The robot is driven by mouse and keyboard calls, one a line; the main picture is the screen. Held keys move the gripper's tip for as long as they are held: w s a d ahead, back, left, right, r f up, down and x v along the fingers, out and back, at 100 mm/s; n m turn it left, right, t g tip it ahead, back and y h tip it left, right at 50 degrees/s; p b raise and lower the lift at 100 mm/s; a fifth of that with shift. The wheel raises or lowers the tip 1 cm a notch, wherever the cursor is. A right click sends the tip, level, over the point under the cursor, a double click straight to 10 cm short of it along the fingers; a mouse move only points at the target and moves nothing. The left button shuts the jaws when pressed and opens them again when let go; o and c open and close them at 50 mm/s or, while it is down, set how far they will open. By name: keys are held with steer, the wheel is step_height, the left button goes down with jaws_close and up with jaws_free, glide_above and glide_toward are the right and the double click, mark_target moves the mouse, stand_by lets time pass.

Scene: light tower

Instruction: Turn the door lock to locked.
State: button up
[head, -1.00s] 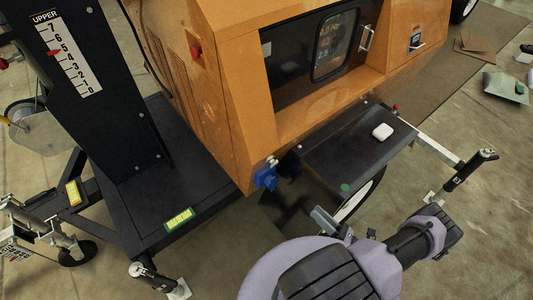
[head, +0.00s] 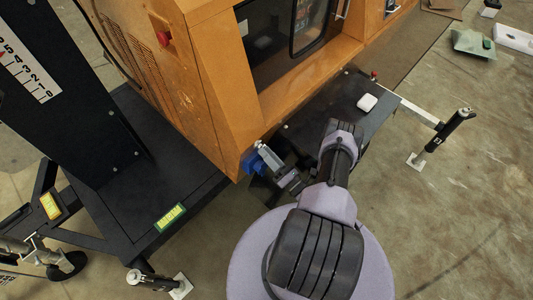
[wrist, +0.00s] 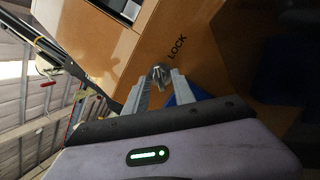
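The lock (wrist: 160,76) is a small silver knob or key on the orange cabinet, beside the printed word LOCK (wrist: 177,47) in the wrist view. My gripper (wrist: 160,80) points at it, its two grey fingers apart with the knob between their tips. I cannot see clear contact on either side, and the knob's exact turn is hard to read. In the head view my gripper (head: 265,152) is at the cabinet's lower corner, hiding the lock. A blue fitting (head: 252,162) sits just below; it also shows behind the right finger in the wrist view (wrist: 184,90).
The orange cabinet (head: 205,100) has a dark window door (head: 262,45) above. The black mast base (head: 110,185) is left. Open floor (head: 460,220) lies at right.

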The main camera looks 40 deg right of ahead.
steer(key=shift+w, duration=0.2)
steer(key=shift+c, duration=0.4)
jaws_close()
steer(key=m+b, duration=0.2)
steer(key=m, duration=0.2)
steer(key=m+b, duration=0.2)
steer(key=m, duration=0.2)
steer(key=shift+m+g+h, duration=0.4)
steer(key=shift+r+m, duration=0.1)
steer(key=shift+m, duration=0.2)
